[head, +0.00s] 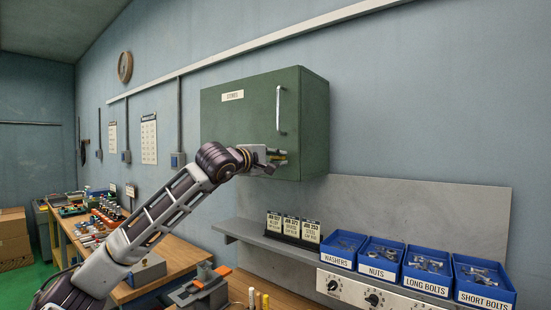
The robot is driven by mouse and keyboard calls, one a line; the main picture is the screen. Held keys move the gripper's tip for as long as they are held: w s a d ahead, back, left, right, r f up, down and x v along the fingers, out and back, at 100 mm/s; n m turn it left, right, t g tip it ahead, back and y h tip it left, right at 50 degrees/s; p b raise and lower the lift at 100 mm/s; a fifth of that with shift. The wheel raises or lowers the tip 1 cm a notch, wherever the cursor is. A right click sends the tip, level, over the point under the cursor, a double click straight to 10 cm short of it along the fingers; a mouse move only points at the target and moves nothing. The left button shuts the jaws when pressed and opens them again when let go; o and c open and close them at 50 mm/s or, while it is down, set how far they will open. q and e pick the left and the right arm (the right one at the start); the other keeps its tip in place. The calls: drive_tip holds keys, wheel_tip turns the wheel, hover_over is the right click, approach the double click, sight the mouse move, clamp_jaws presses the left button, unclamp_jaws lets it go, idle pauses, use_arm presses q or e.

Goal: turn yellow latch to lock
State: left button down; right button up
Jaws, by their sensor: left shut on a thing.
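A green wall cabinet (240,118) hangs on the blue-grey wall, its door closed, with a silver vertical handle (278,109) near the door's right edge. My left arm reaches up from the lower left. My left gripper (277,158) is at the lower right of the door, below the handle, and is shut on the yellow latch (283,153). Only a small yellow sliver of the latch shows between the fingers. The rest of it is hidden, and I cannot tell its angle. My right gripper is not in view.
Below the cabinet, a grey shelf (262,240) carries job cards (293,229) and several blue bins, including the washers bin (336,262). A vise (200,290) stands on the bench at the bottom. The wall right of the cabinet is clear.

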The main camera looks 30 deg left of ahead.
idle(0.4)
use_arm(q)
drive_tip(key=c, duration=1.5)
unclamp_jaws()
drive_tip(key=shift+w, duration=0.15)
drive_tip(key=shift+s, duration=0.25)
drive_tip(key=shift+s+a, duration=0.15)
drive_tip(key=shift+s, duration=1.75)
drive_tip(key=shift+s+a, duration=0.15)
drive_tip(key=shift+s, duration=1.75)
drive_tip(key=shift+s+a, duration=0.15)
drive_tip(key=shift+s, duration=1.75)
